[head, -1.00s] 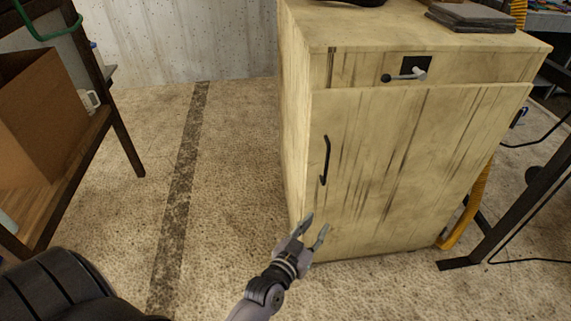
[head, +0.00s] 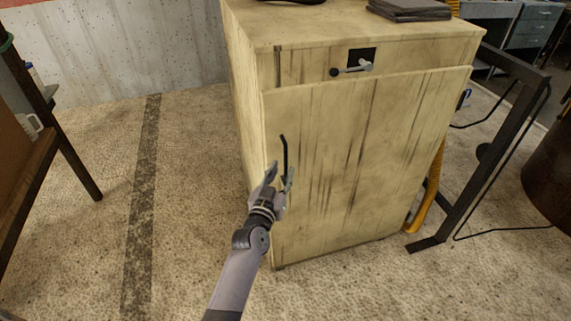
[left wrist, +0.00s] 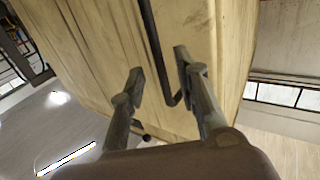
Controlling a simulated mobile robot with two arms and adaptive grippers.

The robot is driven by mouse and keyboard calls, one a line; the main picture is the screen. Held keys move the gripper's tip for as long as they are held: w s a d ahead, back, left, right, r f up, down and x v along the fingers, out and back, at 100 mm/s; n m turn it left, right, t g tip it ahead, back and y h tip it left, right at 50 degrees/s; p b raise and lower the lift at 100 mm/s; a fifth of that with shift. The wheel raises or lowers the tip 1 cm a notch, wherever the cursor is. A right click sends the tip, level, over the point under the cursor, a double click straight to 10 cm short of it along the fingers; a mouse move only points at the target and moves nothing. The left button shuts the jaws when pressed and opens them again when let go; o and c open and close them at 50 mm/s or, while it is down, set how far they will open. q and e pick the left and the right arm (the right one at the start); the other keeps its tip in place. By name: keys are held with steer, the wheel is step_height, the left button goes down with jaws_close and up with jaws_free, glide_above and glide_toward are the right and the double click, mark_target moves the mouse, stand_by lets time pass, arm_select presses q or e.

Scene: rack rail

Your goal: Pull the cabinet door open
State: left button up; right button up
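The pale, streaked wooden cabinet (head: 248,150) stands in the middle of the head view. Its door (head: 360,165) looks closed against the front. A thin black bar handle (head: 284,145) is upright near the door's left edge. My left gripper (head: 281,171) is open at the handle's lower end and hides part of it. In the left wrist view the handle (left wrist: 156,45) runs between the two spread fingers (left wrist: 160,67), closer to the right finger. I cannot tell whether they touch. My right gripper is not in view.
A lever latch (head: 352,68) on a black plate sits above the door. Dark folded items (head: 410,10) lie on the cabinet top.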

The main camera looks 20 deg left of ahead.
mark_target(285, 165)
arm_select(q)
steer(key=shift+w, duration=2.2)
jaws_close()
